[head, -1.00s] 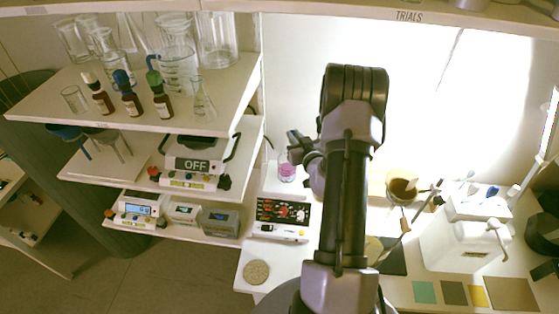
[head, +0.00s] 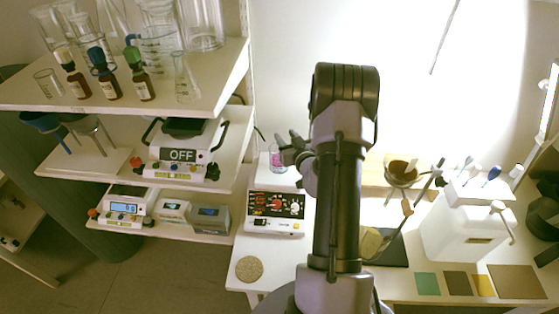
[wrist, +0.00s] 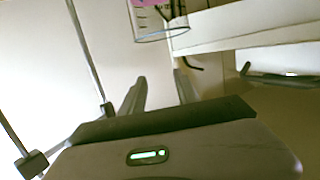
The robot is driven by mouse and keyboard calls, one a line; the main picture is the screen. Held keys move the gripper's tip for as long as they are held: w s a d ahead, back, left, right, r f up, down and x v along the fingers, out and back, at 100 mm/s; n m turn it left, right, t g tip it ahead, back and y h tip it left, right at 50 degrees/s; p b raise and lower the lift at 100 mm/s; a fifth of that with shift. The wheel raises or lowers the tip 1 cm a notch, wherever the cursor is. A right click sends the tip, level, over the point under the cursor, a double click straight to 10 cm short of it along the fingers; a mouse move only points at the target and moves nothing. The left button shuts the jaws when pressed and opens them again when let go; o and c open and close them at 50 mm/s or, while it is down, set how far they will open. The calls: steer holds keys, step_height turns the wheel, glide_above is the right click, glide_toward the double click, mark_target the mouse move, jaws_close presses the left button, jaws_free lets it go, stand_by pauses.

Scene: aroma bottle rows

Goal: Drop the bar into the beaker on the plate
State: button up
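A clear beaker (head: 276,161) with pink liquid stands on the plate of a white stirrer (head: 300,180) with a black and red front panel (head: 275,205). In the wrist view the beaker (wrist: 160,22) is at the top, cut by the frame edge. My gripper (head: 287,147) is right beside the beaker in the head view and partly overlaps it. In the wrist view my gripper (wrist: 162,82) has its two fingers apart, with nothing seen between them. I cannot make out the bar in any view.
Shelves on the left hold glassware, brown bottles (head: 106,85), a second stirrer marked OFF (head: 180,155) and a balance (head: 124,208). A cork disc (head: 249,268) lies at the table's left front. A white container (head: 465,228) and a funnel on a stand (head: 401,172) are right of my arm.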

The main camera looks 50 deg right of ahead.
steer(key=p+v, duration=0.2)
steer(key=v, duration=1.5)
steer(key=shift+a+r, duration=0.15)
steer(key=shift+s, duration=0.1)
